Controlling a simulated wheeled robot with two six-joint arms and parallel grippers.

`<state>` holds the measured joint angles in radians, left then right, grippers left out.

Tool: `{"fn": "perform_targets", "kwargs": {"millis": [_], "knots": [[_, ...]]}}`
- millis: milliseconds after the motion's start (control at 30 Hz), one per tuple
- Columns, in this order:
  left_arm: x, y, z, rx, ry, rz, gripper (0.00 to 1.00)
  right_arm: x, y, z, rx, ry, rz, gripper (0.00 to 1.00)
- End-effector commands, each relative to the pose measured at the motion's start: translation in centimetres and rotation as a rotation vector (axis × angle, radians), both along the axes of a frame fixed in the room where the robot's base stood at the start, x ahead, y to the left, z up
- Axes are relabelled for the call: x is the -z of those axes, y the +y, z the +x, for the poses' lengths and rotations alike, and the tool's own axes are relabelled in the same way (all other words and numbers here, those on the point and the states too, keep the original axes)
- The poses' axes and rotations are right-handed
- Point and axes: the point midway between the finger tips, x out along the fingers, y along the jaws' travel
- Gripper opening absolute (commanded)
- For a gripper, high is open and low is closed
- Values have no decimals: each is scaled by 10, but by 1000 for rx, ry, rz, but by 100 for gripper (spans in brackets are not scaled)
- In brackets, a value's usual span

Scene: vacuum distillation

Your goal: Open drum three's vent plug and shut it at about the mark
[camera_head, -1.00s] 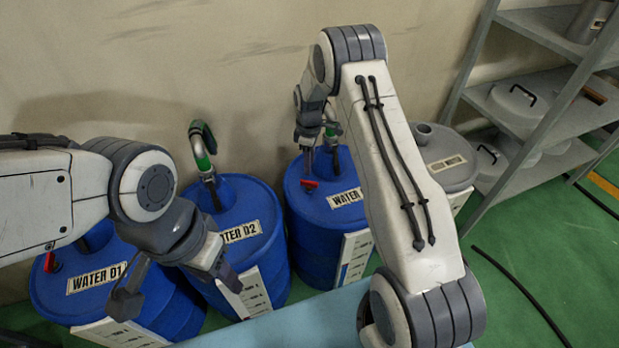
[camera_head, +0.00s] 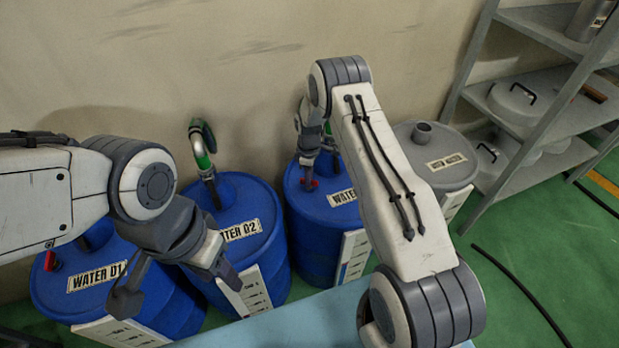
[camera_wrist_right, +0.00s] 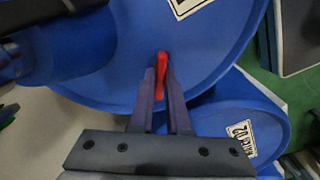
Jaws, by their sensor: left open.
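Drum three (camera_head: 315,215) is the third blue drum from the left, its label partly hidden by my right arm. Its red vent plug (camera_head: 309,184) is on the top, and its red handle (camera_wrist_right: 161,68) shows in the right wrist view. My right gripper (camera_head: 307,178) reaches down to the plug. In the wrist view the right fingers (camera_wrist_right: 161,90) are closed in on both sides of the handle. A white scale strip (camera_head: 353,255) is on the drum's front. My left gripper (camera_head: 180,285) is open and empty, in front of the drums labelled D1 and D2.
Drum WATER D1 (camera_head: 55,290) and drum D2 (camera_head: 245,205) stand to the left. A green-handled hose fitting (camera_head: 203,150) rises from D2. A grey drum (camera_head: 435,170) and a metal shelf (camera_head: 530,95) stand right. A black hose (camera_head: 515,290) lies on the green floor.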

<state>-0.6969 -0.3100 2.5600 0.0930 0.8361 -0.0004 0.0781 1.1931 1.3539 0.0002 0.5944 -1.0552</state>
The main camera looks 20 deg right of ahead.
Motion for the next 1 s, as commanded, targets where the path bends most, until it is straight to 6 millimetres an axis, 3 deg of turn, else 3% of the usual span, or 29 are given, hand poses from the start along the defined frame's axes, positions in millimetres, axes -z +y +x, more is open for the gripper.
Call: {"fn": "perform_targets", "kwargs": {"millis": [467,1000], "knots": [[3,0,0,0,0,0,50,0,0,0,73,0,0,0],[12,0,0,0,0,0,50,0,0,0,525,1,-1,0]]}}
